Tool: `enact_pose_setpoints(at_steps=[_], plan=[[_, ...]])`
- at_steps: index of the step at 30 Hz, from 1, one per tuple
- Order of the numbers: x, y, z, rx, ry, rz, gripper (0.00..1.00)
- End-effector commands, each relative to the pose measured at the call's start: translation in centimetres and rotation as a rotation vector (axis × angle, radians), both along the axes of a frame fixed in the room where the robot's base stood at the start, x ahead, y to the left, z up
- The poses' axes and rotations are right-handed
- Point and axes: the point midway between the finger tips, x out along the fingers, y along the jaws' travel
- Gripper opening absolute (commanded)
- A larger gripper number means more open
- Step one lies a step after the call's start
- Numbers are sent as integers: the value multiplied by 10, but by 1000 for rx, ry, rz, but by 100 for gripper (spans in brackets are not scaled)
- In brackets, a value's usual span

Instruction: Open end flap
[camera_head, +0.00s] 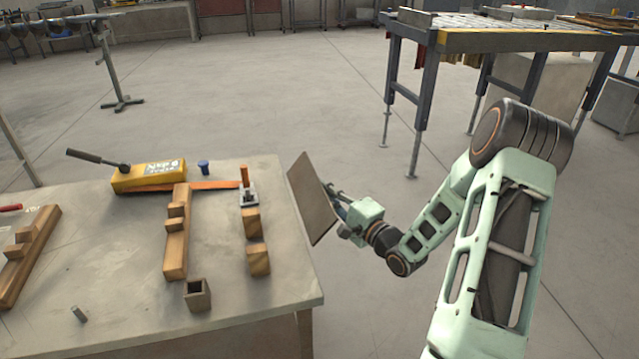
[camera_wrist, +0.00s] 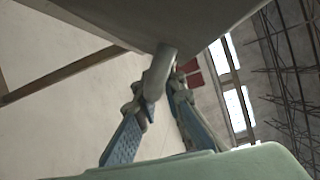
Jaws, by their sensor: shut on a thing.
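The end flap (camera_head: 313,197) is a flat grey-brown panel at the right end of the workbench, tilted and rising above the bench top. My gripper (camera_head: 338,203) is at the flap's right-hand face, away from the bench. In the wrist view, the flap (camera_wrist: 195,18) fills the top as a grey surface. A rounded grey handle (camera_wrist: 160,70) sticks out from it. My gripper (camera_wrist: 163,92) is shut on this handle, with its blue-padded fingers on either side. How the flap joins the bench cannot be made out.
The workbench (camera_head: 100,265) carries notched wooden bars (camera_head: 177,235), a yellow tool (camera_head: 148,176), a blue cup (camera_head: 204,167) and a small square tube (camera_head: 197,295). A tall metal-framed table (camera_head: 520,42) stands behind my arm.

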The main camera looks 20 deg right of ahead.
Motion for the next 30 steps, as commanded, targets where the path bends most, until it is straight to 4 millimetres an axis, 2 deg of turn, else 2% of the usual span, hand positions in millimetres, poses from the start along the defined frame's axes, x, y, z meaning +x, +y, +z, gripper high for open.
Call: enact_pose_setpoints(at_steps=[1, 9, 21, 26, 30], plan=[[-1, -3, -7, 49, 5, -4, 0], [-1, -8, -30, 307, 2, -5, 0], [0, -5, -58, 653, 1, -3, 0], [0, -3, -65, 754, 1, -3, 0], [0, 0, -68, 750, 1, -2, 0]])
